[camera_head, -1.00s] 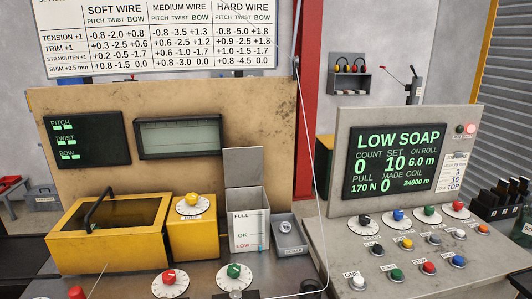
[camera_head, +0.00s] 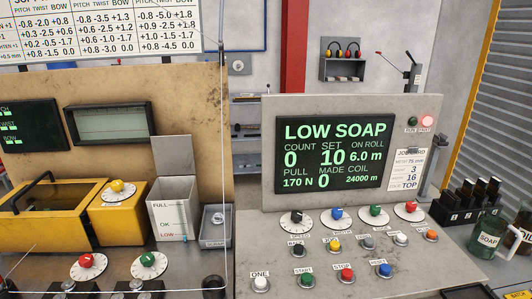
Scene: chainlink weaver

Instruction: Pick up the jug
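A dark green jug (camera_head: 483,241) with a white label reading SOAP stands at the lower right, beside the control console. Its handle shows on its right side, facing the right edge of the picture. The jug looks upright. Neither of my grippers shows in the head view.
The control console (camera_head: 270,165) with a LOW SOAP screen (camera_head: 334,154) and many knobs stands left of the jug. Several dark bottles (camera_head: 480,196) stand in a rack behind it. An open soap box (camera_head: 173,208) marked FULL, OK and LOW is at centre left.

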